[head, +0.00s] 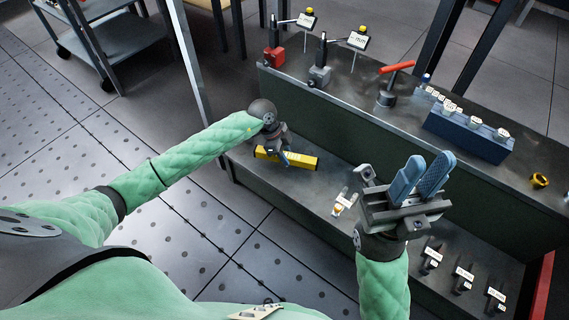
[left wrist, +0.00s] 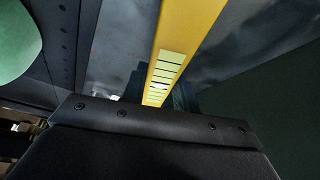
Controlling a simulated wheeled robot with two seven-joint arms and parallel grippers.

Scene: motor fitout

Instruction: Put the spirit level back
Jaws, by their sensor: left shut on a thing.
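The yellow spirit level (head: 302,160) is in my left gripper (head: 285,158), at the left part of the lower shelf (head: 310,195). I cannot tell whether the level touches the shelf. In the left wrist view the yellow level (left wrist: 185,40) runs up from the gripper, with a pale marked strip on its face. My left fingers are mostly hidden there. My right gripper (head: 422,178) is raised over the shelf at the right, its two blue fingers apart and empty.
The upper bench holds a red stand (head: 274,58), a grey stand (head: 319,75), a red-handled tool (head: 388,90) and a blue block (head: 468,134) with labelled parts. Several labelled black parts (head: 463,278) lie on the lower shelf at right. A grey cart (head: 118,38) stands at the back left.

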